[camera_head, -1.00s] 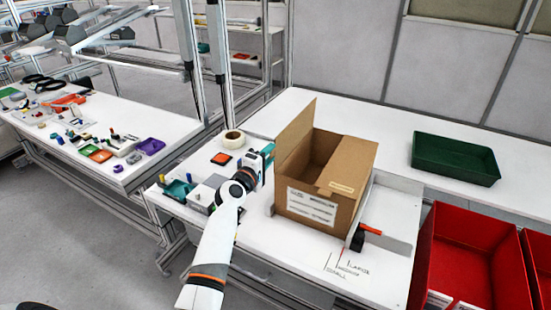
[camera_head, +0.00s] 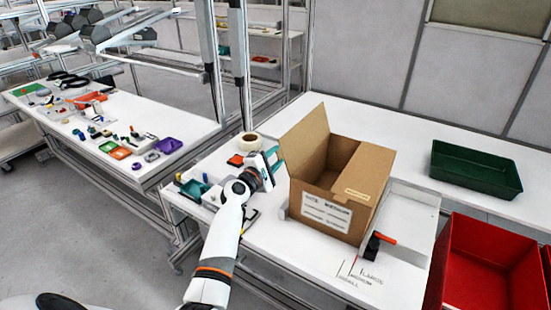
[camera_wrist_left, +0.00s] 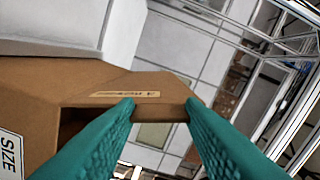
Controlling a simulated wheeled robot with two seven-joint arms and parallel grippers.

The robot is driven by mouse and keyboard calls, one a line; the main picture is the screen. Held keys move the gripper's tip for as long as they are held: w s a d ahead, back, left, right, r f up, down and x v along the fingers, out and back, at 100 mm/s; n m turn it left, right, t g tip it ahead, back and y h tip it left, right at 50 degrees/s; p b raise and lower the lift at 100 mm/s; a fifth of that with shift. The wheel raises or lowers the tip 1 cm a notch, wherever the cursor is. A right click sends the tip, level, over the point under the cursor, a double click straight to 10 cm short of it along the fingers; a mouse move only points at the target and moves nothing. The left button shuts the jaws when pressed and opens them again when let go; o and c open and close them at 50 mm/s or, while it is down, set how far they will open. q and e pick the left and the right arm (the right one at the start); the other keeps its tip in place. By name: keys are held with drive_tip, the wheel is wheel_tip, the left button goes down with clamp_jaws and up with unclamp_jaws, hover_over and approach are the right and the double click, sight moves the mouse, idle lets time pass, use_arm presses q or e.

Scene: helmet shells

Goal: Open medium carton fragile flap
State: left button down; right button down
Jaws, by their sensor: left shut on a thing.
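The brown carton (camera_head: 325,215) stands on the white bench with a printed white label on its front. Its left flap (camera_head: 305,140) is raised and leans outward to the left, and the dark inside shows beside it. The right part of the top is covered by a flap (camera_head: 365,172) with a small tan label. The exact contact is hard to see. My right gripper is not in view.
A tape roll (camera_head: 250,141) and small trays lie left of the carton. A green tray (camera_head: 476,171) stands at the back right, and a red bin (camera_head: 490,262) at the front right. An orange-handled tool (camera_head: 380,240) is by the carton's right front corner.

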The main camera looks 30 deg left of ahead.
use_arm(q)
drive_tip(key=c, duration=0.9)
unclamp_jaws()
drive_tip(key=s+b, duration=0.1)
drive_tip(key=s, duration=1.1)
drive_tip(key=shift+a, duration=0.2)
